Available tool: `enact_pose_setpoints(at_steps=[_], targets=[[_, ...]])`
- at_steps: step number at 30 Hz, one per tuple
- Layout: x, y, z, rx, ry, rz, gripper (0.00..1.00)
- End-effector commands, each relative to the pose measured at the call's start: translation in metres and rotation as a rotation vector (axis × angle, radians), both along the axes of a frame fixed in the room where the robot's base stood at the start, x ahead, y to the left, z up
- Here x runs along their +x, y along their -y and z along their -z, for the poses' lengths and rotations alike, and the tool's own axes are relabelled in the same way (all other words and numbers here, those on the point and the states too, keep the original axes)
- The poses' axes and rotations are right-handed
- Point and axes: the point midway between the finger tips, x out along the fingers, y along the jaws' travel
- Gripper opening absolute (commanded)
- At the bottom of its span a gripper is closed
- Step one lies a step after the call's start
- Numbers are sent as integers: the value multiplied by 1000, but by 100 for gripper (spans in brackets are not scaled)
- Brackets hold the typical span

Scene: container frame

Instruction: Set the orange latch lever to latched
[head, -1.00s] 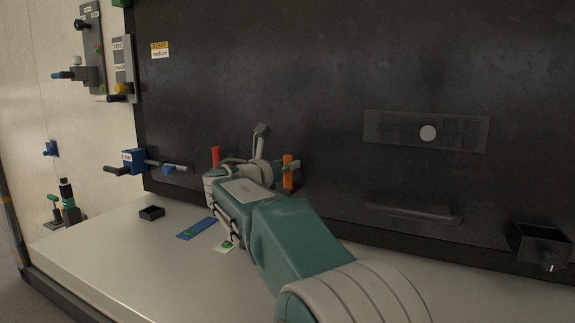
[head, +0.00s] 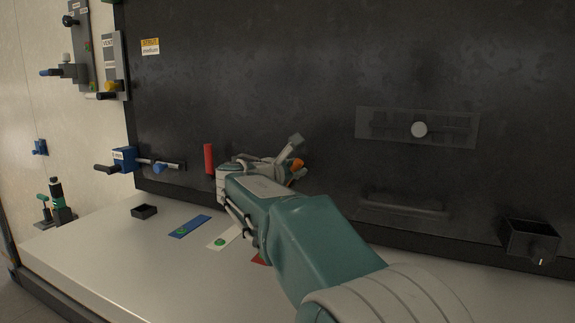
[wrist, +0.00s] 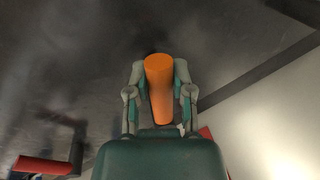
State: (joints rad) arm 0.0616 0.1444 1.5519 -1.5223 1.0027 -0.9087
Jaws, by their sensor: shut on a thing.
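The orange latch lever (wrist: 160,85) is a round-ended bar between the two fingers of my gripper (wrist: 160,80) in the wrist view. The fingers lie along both sides of it and are shut on it. In the head view my gripper (head: 288,160) is at the dark panel, and only a small part of the orange lever (head: 297,164) shows past it, tilted. The rest of the lever and its pivot are hidden by my gripper.
A red lever (head: 209,159) stands upright just left of my gripper. A blue latch with a rod (head: 124,160) is further left. Below on the pale shelf (head: 130,250) lie a small black tray (head: 144,211) and coloured cards. A black box (head: 530,240) is at right.

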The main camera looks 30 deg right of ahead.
Motion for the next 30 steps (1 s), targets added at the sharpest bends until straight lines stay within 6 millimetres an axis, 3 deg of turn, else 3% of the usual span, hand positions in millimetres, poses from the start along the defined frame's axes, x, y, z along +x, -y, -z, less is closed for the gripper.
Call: enact_pose_setpoints(at_steps=[16, 30], targets=[[-20, 16, 31, 321, 403, 2, 0], [-25, 20, 56, 541, 685, 3, 0]])
